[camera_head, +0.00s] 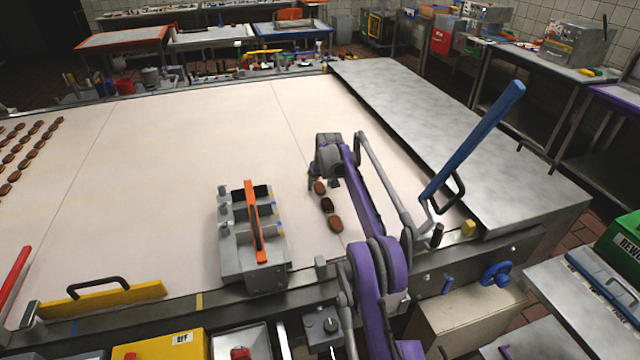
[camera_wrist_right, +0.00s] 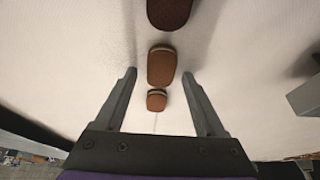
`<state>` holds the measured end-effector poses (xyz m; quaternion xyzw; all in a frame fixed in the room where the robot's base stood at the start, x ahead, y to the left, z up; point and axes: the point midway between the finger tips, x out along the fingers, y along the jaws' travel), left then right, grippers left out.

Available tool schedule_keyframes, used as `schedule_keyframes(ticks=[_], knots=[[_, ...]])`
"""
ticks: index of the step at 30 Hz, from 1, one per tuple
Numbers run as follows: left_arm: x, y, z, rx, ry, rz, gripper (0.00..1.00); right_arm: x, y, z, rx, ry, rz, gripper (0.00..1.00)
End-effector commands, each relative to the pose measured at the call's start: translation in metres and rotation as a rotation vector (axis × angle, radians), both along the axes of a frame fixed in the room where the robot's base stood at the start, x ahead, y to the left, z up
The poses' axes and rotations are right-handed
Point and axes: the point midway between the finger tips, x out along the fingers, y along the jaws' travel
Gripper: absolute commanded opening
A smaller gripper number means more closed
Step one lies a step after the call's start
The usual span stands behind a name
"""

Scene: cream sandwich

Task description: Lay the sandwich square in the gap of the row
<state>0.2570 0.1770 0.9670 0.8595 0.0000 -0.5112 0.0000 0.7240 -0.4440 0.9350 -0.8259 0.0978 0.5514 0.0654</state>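In the head view a short row of brown oval sandwiches lies on the pale table beside my right gripper: one close to the gripper (camera_head: 320,187), a darker one in the middle (camera_head: 327,204) and one nearer the front (camera_head: 335,223). In the right wrist view, a dark piece (camera_wrist_right: 170,10) is cut off by the top edge. Below it are a brown sandwich with a pale cream line (camera_wrist_right: 161,65) and a smaller-looking one (camera_wrist_right: 156,100). My right gripper (camera_wrist_right: 158,75) is open, its fingers apart on either side of the line. Nothing is visibly gripped. My left gripper is not in view.
A grey dispenser with an orange bar (camera_head: 252,222) stands left of the row. A blue-handled tool (camera_head: 472,140) rises at right, beside a raised steel slab (camera_head: 450,120). Several brown pieces (camera_head: 22,158) lie far left. The table's middle (camera_head: 190,140) is clear.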

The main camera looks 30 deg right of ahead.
Motion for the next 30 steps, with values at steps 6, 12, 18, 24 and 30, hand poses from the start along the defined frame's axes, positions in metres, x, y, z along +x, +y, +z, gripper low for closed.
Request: schedule_keyframes(ticks=[6,12,18,24,30], knots=[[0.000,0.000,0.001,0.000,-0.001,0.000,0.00,0.000,0.000,0.004,0.000,0.000,0.000,0.72],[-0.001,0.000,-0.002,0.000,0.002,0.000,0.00,-0.012,0.003,0.031,0.000,0.001,0.000,0.72],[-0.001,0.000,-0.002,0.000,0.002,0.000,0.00,-0.028,0.007,0.073,0.000,0.000,-0.001,0.72],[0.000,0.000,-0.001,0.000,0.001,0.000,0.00,-0.040,0.009,0.103,0.000,0.000,-0.001,0.72],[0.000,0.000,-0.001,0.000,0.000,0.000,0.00,-0.045,0.010,0.114,0.000,0.000,0.000,0.72]])
